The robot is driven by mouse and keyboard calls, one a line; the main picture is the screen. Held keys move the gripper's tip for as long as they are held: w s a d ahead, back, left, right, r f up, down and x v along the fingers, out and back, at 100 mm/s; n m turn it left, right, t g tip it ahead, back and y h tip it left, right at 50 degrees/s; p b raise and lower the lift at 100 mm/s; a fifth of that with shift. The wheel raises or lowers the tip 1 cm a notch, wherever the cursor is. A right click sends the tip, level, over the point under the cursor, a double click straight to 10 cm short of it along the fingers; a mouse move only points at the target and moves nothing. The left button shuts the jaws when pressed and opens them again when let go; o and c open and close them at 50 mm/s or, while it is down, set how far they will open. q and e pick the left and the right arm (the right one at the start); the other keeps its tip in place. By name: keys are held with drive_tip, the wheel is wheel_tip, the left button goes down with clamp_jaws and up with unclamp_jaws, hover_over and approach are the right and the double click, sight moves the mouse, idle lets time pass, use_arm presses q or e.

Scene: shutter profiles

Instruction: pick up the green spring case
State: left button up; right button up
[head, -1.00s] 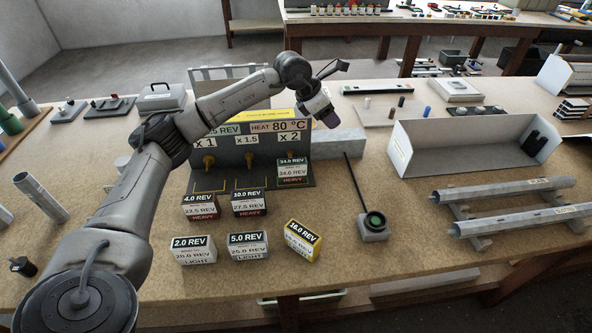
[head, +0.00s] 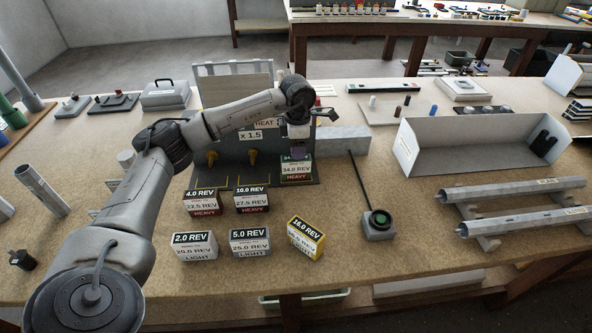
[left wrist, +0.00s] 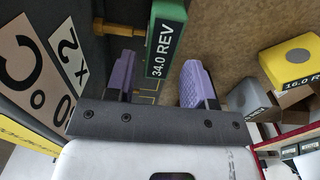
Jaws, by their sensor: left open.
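The green spring case, marked 34.0 REV and HEAVY (head: 297,170), stands in the right-hand bay of the dark test stand. My left gripper (head: 298,149) points down right above it and hides the top of the case. In the left wrist view the green top of the case (left wrist: 166,38) shows between the two purple fingers, which are apart with nothing held. I cannot tell whether the fingers touch it. My right gripper is in neither view.
The dark stand (head: 222,180) rises behind the case. Black cases (head: 201,202), grey cases (head: 194,246) and a yellow-sided 16.0 REV case (head: 306,238) stand in front.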

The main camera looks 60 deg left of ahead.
sight(296, 163)
use_arm(q)
drive_tip(key=shift+s+f+b, duration=0.15)
drive_tip(key=shift+f+b, duration=0.4)
drive_tip(key=shift+f, duration=1.1)
drive_tip(key=shift+s+f+b, duration=0.1)
drive_tip(key=shift+f+b, duration=0.4)
drive_tip(key=shift+f, duration=1.15)
drive_tip(key=shift+r, duration=0.1)
drive_tip(key=c, duration=0.9)
